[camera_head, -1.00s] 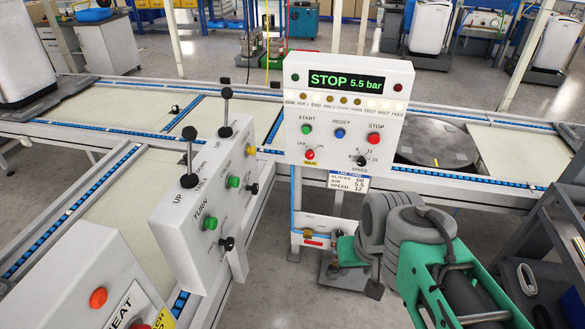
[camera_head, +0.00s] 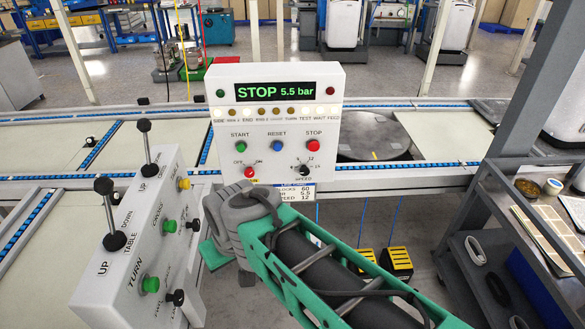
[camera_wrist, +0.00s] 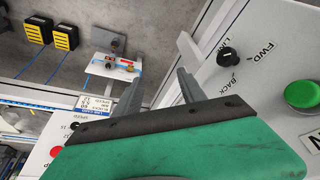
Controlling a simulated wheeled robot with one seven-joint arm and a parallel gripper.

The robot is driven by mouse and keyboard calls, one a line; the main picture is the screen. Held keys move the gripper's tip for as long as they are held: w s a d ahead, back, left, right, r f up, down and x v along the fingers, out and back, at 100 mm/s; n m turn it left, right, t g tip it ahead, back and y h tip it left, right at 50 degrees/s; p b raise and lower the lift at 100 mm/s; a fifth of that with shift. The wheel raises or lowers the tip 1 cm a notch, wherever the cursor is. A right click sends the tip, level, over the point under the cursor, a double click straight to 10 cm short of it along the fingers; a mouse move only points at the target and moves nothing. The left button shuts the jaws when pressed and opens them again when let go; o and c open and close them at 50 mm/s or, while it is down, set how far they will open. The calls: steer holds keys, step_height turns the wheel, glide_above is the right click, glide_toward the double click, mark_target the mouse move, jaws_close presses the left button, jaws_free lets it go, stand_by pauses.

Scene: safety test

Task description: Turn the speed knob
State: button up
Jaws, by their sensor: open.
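The black speed knob (camera_head: 304,171) is at the lower right of the upright white control panel (camera_head: 222,110), below the red STOP button (camera_head: 313,146). It also shows at the left edge of the wrist view (camera_wrist: 73,126), clear of my fingers. My gripper (camera_wrist: 160,75) is open and empty, its two grey fingers apart. In the head view the green gripper body (camera_head: 214,254) is below and left of the speed knob, partly behind my grey wrist; the fingers are hidden there.
A tilted white panel (camera_head: 126,262) with levers and green buttons is close on the left; its black FWD/BACK knob (camera_wrist: 225,55) is near my fingers. A red knob (camera_head: 250,172) is left of the speed knob. A dark shelf cart (camera_head: 478,222) stands right.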

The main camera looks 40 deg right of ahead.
steer(key=shift+o, duration=0.5)
steer(key=w+d+f+t+b, duration=0.1)
steer(key=w+d+f+b, duration=0.2)
steer(key=w, duration=0.2)
steer(key=w+d+f+m+t+b, duration=0.1)
steer(key=w+d+f+t+b, duration=0.1)
steer(key=w, duration=0.4)
step_height(320, 180, down, 2)
steer(key=shift+d+h+b, duration=0.4)
steer(key=shift+d+b, duration=0.05)
steer(key=shift+d, duration=0.3)
steer(key=m+t+h+b, duration=0.6)
steer(key=t+h+b, duration=0.25)
steer(key=b, duration=0.35)
glide_toward(305, 172)
steer(key=shift+h, duration=0.35)
steer(key=x, duration=0.7)
steer(key=shift+w+a+f, duration=0.1)
steer(key=shift+w+f, duration=0.1)
steer(key=shift+w, duration=0.05)
steer(key=shift+w+d, duration=0.3)
steer(key=shift+w, duration=0.1)
jaws_close()
